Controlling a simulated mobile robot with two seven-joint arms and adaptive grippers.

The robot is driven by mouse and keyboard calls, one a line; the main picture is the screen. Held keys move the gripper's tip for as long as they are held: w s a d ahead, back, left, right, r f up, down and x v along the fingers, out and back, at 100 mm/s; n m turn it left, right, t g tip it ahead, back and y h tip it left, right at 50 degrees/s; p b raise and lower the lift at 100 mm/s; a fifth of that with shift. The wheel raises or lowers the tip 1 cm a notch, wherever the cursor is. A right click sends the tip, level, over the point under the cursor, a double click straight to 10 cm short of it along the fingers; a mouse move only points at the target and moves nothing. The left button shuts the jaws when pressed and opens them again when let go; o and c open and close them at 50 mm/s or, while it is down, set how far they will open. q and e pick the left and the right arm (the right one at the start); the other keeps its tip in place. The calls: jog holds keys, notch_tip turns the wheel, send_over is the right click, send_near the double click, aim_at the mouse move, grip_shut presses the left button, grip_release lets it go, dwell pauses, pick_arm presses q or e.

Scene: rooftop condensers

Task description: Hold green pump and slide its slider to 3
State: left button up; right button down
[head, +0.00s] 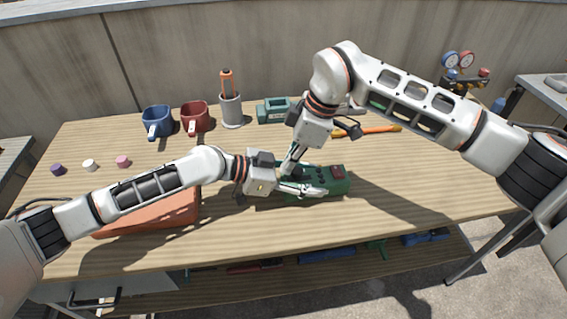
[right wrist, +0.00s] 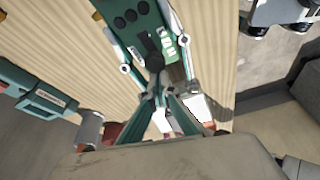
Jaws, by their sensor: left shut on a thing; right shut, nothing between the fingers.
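The green pump (head: 345,186) lies on the wooden table, with a red patch at its right end and dark round parts on top. In the right wrist view the pump (right wrist: 138,20) shows a dark slider knob (right wrist: 154,62) and pale markings beside it. My left gripper (head: 308,184) is shut on the pump, with a finger along each side, seen also in the right wrist view (right wrist: 152,50). My right gripper (head: 289,168) is shut and empty, pointing down at the pump's left part. Its tips (right wrist: 155,92) are close to the knob; contact cannot be told.
The table's front right is clear.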

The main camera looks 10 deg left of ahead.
jog(key=d, duration=0.2)
jog(key=shift+w+d, duration=0.3)
jog(key=shift+w, duration=0.1)
jog(key=v, duration=1)
pick_arm(q)
jog(key=o, duration=2.2)
jog(key=shift+c, duration=0.2)
pick_arm(e)
jog(key=shift+a, duration=0.1)
